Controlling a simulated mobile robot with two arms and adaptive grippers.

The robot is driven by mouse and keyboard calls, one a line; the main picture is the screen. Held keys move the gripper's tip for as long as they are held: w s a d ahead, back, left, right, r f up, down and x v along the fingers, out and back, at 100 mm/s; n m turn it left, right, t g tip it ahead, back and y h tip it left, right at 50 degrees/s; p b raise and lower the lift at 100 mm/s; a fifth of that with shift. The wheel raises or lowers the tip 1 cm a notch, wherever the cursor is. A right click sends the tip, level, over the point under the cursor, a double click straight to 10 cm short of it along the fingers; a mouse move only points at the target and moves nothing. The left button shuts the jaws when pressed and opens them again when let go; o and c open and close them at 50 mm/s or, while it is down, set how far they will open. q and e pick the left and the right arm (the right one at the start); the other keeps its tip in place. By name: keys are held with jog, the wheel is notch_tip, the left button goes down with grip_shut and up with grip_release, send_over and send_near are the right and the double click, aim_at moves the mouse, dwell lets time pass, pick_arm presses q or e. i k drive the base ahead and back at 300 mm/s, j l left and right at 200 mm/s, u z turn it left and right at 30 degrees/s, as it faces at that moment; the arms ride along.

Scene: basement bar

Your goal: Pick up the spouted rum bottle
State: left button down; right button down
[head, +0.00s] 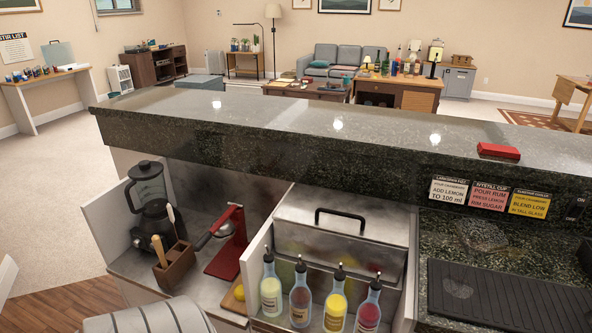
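Several spouted bottles stand upright in a row in a bottle rail at the bottom centre of the head view. From left to right they are a pale one (271,289), a brownish one (300,299), a yellow one (336,302) and a dark pink one (368,310). Each has a dark pour spout. Their labels are too small to read, so I cannot tell which is the rum. Their lower parts are cut off or hidden by the rail. Neither of my grippers is in view.
A steel lid with a black handle (341,212) lies behind the bottles. A red press (230,243), a dark blender (150,195) and a wooden utensil holder (174,267) stand left. The raised granite counter (270,118) runs behind. A black mat (500,300) lies right.

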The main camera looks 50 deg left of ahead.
aim_at(301, 295)
jog(key=u, duration=1.65)
